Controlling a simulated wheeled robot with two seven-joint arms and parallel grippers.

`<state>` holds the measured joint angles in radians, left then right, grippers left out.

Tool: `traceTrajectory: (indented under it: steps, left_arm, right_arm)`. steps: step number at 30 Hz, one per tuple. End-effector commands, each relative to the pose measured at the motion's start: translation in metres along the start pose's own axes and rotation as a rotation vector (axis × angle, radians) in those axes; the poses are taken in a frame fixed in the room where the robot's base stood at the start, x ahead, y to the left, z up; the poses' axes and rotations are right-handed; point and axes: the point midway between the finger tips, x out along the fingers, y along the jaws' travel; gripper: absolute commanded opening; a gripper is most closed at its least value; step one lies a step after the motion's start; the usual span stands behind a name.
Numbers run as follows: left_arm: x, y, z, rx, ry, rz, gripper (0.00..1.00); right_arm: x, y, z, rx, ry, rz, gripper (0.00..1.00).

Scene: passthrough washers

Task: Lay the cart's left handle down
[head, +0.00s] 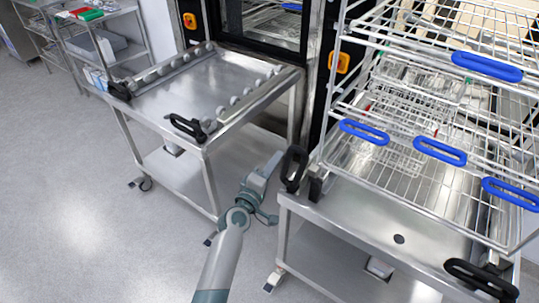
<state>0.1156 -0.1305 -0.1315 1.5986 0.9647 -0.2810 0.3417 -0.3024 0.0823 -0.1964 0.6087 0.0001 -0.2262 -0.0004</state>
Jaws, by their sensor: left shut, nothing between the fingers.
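A steel cart (345,205) stands at the right with a wire rack loaded on it. Its left handle (294,168) is a black loop standing upright at the cart's front left corner. Its right handle (482,279) is a black loop lying flat over the front edge. My left gripper (275,161) is just left of the upright handle, its fingers shut and empty. The fingertips are close to the handle; I cannot tell whether they touch it. My right gripper is not in view.
A second, empty steel cart (180,85) with rollers along its sides stands at the left, against a washer (262,40). The wire rack (420,115) carries blue handles. A shelf unit (125,52) is at the far left. The floor at lower left is clear.

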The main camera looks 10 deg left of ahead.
Motion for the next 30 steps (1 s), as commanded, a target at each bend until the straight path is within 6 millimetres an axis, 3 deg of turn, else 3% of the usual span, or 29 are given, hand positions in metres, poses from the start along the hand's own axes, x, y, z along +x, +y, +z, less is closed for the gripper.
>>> traceTrajectory:
  steps: [10, 30]
  left_arm:
    - [-0.002, 0.001, 0.005, 0.000, 0.001, 0.001, 0.00]
    - [-0.002, 0.004, 0.008, 0.065, -0.001, 0.010, 0.00]
  right_arm:
    - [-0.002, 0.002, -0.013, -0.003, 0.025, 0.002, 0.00]
    - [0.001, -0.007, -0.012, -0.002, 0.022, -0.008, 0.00]
